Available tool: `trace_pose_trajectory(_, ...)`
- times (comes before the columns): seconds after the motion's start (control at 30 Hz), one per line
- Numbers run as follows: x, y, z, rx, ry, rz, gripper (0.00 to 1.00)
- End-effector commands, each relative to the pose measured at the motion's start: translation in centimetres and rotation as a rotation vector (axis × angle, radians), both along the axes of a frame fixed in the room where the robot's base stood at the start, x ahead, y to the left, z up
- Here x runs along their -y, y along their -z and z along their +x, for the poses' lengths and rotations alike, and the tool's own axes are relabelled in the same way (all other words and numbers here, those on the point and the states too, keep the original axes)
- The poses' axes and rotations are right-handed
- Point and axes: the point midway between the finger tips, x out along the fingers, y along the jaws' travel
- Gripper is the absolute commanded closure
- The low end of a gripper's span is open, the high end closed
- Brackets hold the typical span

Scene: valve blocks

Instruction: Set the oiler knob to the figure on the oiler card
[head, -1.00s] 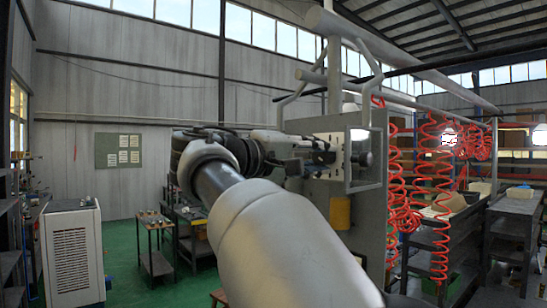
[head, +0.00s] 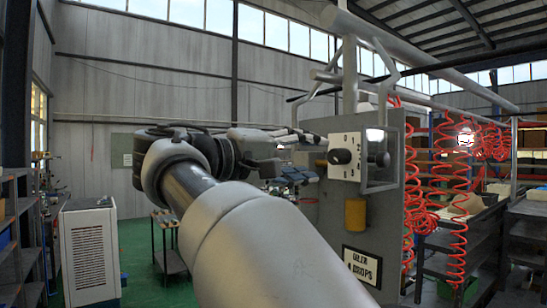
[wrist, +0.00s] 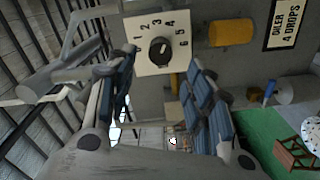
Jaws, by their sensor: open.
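The knob also shows in the head view (head: 341,156), clear of the fingers. The oiler card (wrist: 284,24) reads "OILER 4 DROPS"; it also shows low on the grey panel in the head view (head: 362,266). My gripper (wrist: 160,66) is open and empty, its blue-padded fingers on either side of the knob in the wrist view. In the head view my gripper (head: 310,160) is left of the plate.
A yellow cylinder (head: 355,214) sticks out below the dial. Red coiled hoses (head: 458,190) hang further right. A white cabinet (head: 89,248) stands at the left.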

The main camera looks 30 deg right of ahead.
Motion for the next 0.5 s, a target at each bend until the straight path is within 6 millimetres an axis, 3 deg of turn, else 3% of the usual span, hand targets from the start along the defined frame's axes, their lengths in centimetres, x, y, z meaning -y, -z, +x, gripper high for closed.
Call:
trace_pose_trajectory(0.2, -3.8, 0.0, -0.2, -0.001, -0.002, -0.001, 0.52)
trace_pose_trajectory(0.5, -5.0, 0.0, -0.4, -0.001, 0.001, 0.0, 0.52)
